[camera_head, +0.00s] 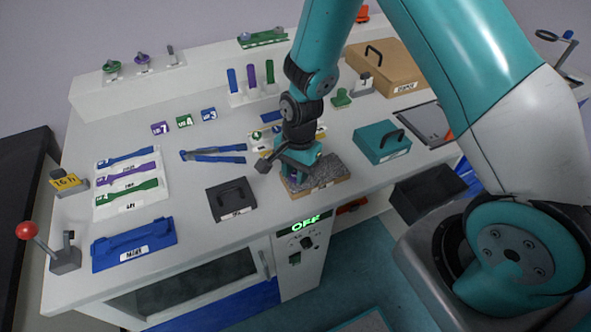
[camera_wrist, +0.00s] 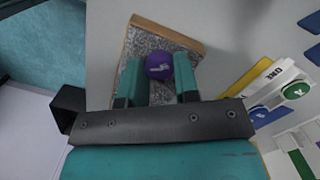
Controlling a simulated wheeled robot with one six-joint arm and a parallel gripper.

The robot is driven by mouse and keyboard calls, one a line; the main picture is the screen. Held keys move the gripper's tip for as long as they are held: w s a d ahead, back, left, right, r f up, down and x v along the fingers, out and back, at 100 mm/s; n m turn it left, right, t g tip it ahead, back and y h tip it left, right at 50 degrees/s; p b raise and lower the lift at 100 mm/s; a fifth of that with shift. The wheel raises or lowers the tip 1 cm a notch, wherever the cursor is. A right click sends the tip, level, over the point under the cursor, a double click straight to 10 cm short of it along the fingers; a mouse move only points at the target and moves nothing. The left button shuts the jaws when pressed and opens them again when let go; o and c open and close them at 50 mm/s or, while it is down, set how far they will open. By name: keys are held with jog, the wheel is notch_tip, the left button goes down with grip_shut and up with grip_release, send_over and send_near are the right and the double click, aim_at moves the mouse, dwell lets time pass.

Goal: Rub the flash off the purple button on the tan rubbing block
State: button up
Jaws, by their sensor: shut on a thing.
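The purple button (camera_wrist: 159,64) sits between the two fingers of my gripper (camera_wrist: 160,80) in the wrist view, with a pale mark on its top face. My gripper is shut on it and is over the tan rubbing block (camera_wrist: 134,38), whose top is a rough speckled grey. In the head view the block (camera_head: 318,190) lies near the front of the bench, and my gripper (camera_head: 292,176) is at its left part. The button is mostly hidden there by my gripper. I cannot tell whether the button touches the rough surface. Any flash on its edge is too small to make out.
A dark lidded box (camera_head: 231,199) stands left of the block and a teal box (camera_head: 382,142) stands to its right. A yellow-edged tray (camera_wrist: 250,78) with a green button (camera_wrist: 295,90) lies beside the block. Blue tongs (camera_head: 213,153) lie behind the dark box.

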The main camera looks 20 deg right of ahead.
jog(key=o, duration=0.9)
jog(key=shift+f, duration=0.1)
jog(key=shift+r+p, duration=0.3)
jog(key=c, duration=0.9)
jog(key=shift+c, duration=0.2)
jog(key=shift+d, duration=0.1)
